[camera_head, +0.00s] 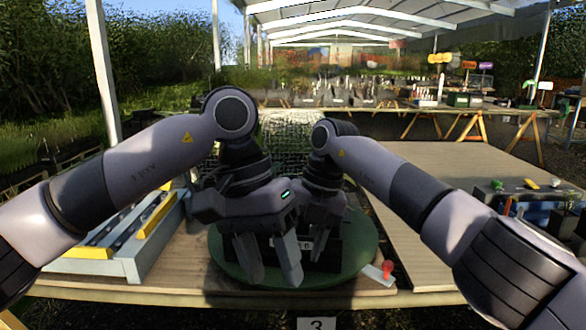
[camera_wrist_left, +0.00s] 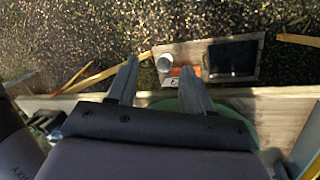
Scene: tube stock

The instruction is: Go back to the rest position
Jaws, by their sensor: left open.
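My left gripper (camera_head: 272,276) hangs over the round green board (camera_head: 362,264) in the head view, fingers down and apart, with nothing seen between them. In the left wrist view the same gripper (camera_wrist_left: 158,68) shows two spread fingers. My right gripper (camera_head: 322,222) is just behind it and to the right. A dark box (camera_head: 325,256) with a small label stands on the green board, partly hidden behind both grippers.
A grey tray with yellow bars (camera_head: 158,216) lies at the left. A red-knobbed piece (camera_head: 387,268) sits by the board's right edge. A dark crate (camera_head: 535,205) with small items is at the far right. Bare wooden tabletop (camera_head: 440,165) lies behind my right arm.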

